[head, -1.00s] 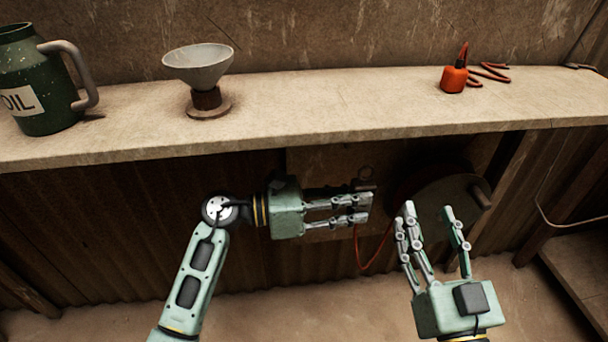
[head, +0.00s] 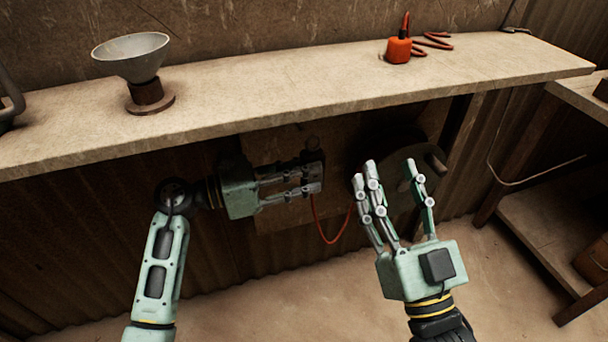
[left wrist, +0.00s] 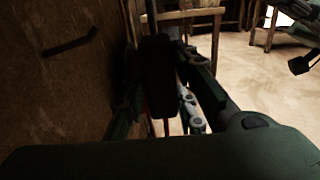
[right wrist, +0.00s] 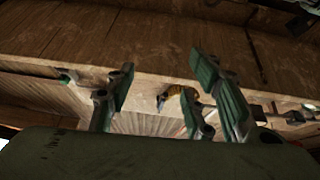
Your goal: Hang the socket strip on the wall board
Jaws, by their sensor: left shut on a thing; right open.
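My left gripper (head: 316,178) is under the shelf, shut on a dark piece that its fingers mostly hide; it seems to be the socket strip. In the left wrist view the strip (left wrist: 155,75) is a dark, long block between the fingers, close beside the board. A red cord (head: 326,238) hangs below the left fingers and loops toward the right. The brown wall board (head: 268,143) is behind the left gripper; in the left wrist view the board (left wrist: 60,100) bears a dark hook-like bar (left wrist: 72,42). My right gripper (head: 390,175) is open and empty, fingers upward.
A dark round drum (head: 405,195) is behind the right fingers. A lower bench (head: 545,205) stands at right.

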